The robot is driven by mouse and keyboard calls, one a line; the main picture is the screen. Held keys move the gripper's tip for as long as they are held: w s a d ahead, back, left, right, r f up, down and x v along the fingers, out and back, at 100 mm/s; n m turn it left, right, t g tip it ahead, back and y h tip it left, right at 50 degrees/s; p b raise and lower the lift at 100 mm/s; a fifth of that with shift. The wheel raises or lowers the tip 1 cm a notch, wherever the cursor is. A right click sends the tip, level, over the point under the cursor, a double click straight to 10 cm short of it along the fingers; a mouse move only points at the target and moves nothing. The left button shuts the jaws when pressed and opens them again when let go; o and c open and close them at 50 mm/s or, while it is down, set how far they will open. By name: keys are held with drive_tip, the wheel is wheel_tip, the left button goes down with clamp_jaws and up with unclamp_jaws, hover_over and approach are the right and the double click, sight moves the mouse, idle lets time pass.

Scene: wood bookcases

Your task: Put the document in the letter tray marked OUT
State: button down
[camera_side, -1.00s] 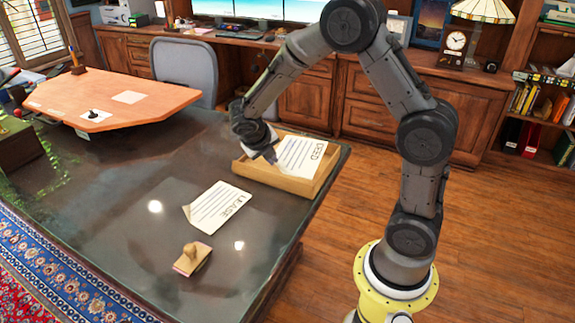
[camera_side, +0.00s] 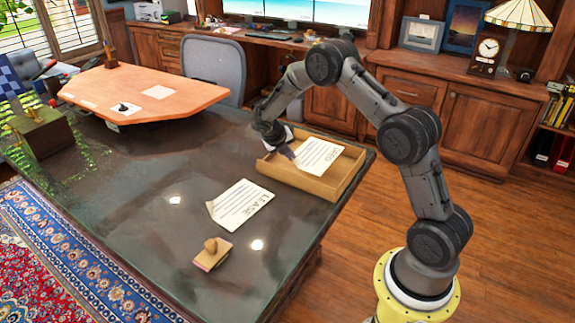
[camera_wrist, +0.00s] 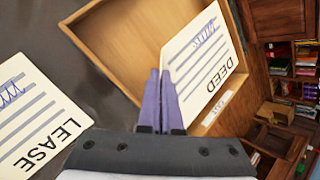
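The document marked DEED (camera_side: 318,157) is a white sheet with printed lines. It is over the wooden letter tray (camera_side: 345,182), inside its outline. In the wrist view, the DEED (camera_wrist: 208,62) slants up beside the purple fingers, over the tray (camera_wrist: 125,40). My gripper (camera_side: 288,151) is at the sheet's left edge, at the tray's left side. Its fingers (camera_wrist: 159,75) are close together and appear shut on that edge. I cannot tell whether the sheet touches the tray floor. A small label (camera_wrist: 214,108) on the tray is unreadable.
A second sheet marked LEASE (camera_side: 240,206) lies on the dark desk (camera_side: 150,190) near the tray, one corner curled. A wooden stamp (camera_side: 212,253) stands in front of it. The tray's walls are low.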

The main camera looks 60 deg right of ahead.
drive_tip(key=shift+w+d+f, duration=0.25)
drive_tip(key=shift+w+f, duration=0.15)
drive_tip(key=shift+f, duration=0.15)
drive_tip(key=shift+w+d+f, duration=0.2)
drive_tip(key=shift+w+f, duration=0.15)
drive_tip(key=shift+f, duration=1.6)
drive_tip(key=shift+f, duration=0.15)
drive_tip(key=c, duration=1.4)
unclamp_jaws()
